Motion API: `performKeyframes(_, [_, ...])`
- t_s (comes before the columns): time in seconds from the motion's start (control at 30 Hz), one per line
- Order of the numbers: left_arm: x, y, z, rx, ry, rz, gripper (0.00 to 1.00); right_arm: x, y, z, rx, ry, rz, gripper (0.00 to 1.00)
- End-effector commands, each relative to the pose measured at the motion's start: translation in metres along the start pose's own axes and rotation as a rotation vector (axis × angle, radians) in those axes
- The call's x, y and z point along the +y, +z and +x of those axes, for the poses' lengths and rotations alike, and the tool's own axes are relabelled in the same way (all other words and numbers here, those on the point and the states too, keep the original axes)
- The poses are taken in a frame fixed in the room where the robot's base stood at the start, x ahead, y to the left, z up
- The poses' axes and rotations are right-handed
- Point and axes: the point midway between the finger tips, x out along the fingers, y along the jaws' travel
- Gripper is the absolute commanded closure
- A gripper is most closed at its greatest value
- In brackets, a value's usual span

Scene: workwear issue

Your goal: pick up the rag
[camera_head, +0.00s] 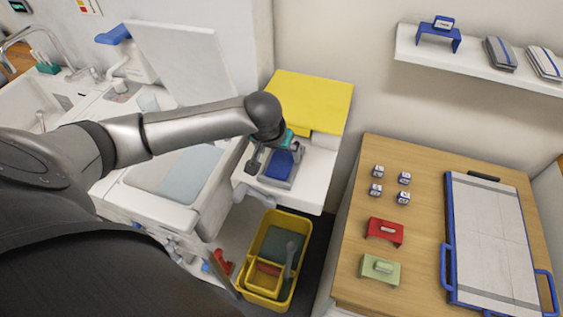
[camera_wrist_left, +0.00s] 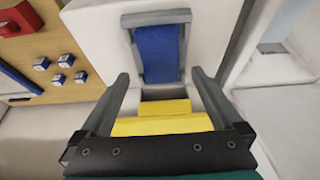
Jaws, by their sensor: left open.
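A blue cloth-like piece, which looks like the rag (camera_head: 279,162), lies in a small grey tray or frame on the white counter. In the left wrist view the blue rag (camera_wrist_left: 157,52) lies inside the grey frame (camera_wrist_left: 156,18), just beyond the fingertips. My left gripper (camera_head: 273,168) is over this spot in the head view, and its arm partly hides the area. In the left wrist view the left gripper (camera_wrist_left: 159,76) has its fingers wide apart with nothing between them. My right gripper is in neither view.
A yellow panel (camera_head: 313,97) lies behind the tray. Below the counter stands a yellow bin (camera_head: 252,258) with items inside. A wooden table (camera_head: 420,165) on the right holds several small white-and-blue blocks, a red piece (camera_head: 386,231), a green piece (camera_head: 380,269) and a blue-handled board (camera_head: 490,240).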

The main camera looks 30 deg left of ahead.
Motion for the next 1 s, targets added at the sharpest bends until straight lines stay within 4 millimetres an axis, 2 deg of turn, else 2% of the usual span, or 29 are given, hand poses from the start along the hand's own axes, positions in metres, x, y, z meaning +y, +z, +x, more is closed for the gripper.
performKeyframes(0.4, [-0.001,0.001,0.046,0.000,0.000,0.000,0.00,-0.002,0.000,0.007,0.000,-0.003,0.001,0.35])
performKeyframes(0.73, [-0.001,0.000,0.051,0.001,0.000,0.001,0.00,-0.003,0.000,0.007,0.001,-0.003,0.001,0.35])
performKeyframes(1.0, [-0.001,0.000,0.051,0.001,0.000,0.001,0.29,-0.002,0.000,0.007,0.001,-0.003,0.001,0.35])
